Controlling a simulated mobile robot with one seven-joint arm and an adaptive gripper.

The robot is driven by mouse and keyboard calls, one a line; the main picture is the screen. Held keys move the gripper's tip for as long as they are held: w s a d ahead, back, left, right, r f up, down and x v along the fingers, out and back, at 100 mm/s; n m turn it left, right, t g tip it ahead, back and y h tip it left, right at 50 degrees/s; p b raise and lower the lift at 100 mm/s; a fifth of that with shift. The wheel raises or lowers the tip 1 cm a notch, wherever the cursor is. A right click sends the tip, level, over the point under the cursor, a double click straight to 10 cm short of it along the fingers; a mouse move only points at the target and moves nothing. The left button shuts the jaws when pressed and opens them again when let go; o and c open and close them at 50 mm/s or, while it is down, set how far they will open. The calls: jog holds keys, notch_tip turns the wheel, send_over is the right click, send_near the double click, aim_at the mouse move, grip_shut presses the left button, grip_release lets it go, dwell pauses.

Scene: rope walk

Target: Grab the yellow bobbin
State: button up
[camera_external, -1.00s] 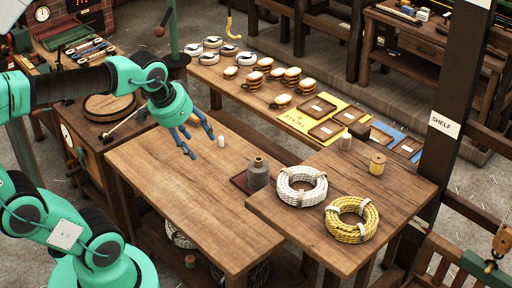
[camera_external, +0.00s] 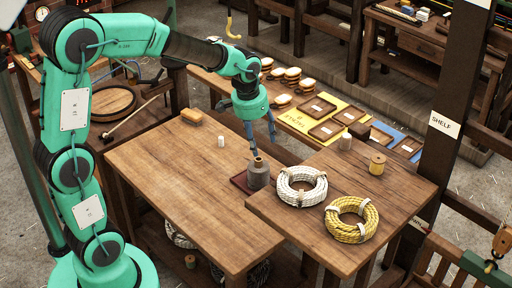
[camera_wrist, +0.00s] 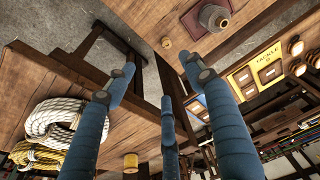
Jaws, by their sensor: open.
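The yellow bobbin (camera_external: 377,164) stands upright on the raised right table, near its far right side. In the wrist view it shows small at the bottom, left of centre (camera_wrist: 130,163). My gripper (camera_external: 263,144) is open and empty, with its blue fingers pointing down near the far edge of the lower table, behind the grey jar. It is well to the left of the bobbin and apart from it. In the wrist view the three fingers (camera_wrist: 160,78) are spread with nothing between them.
A grey jar (camera_external: 258,173) stands on a dark red tray. A dark post (camera_external: 452,110) rises to the right.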

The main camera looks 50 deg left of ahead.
jog(key=w+f, duration=0.4)
jog(key=f, duration=0.5)
jog(key=w+d+f+g, duration=0.1)
jog(key=w+f, duration=0.4)
jog(key=f, duration=0.3)
jog(key=w+f+g, duration=0.1)
jog(key=w+f, duration=0.3)
jog(key=f, duration=0.5)
jog(key=shift+w+d+f, duration=0.15)
jog(key=shift+w+f, duration=0.15)
jog(key=shift+w, duration=0.1)
jog(key=shift+f+b, duration=0.45)
jog(key=shift+f, duration=3.85)
jog(key=shift+f, duration=0.1)
jog(key=shift+w+f+b, duration=0.1)
jog(key=shift+f+b, duration=0.45)
jog(key=shift+f, duration=1.95)
jog(key=c, duration=1.1)
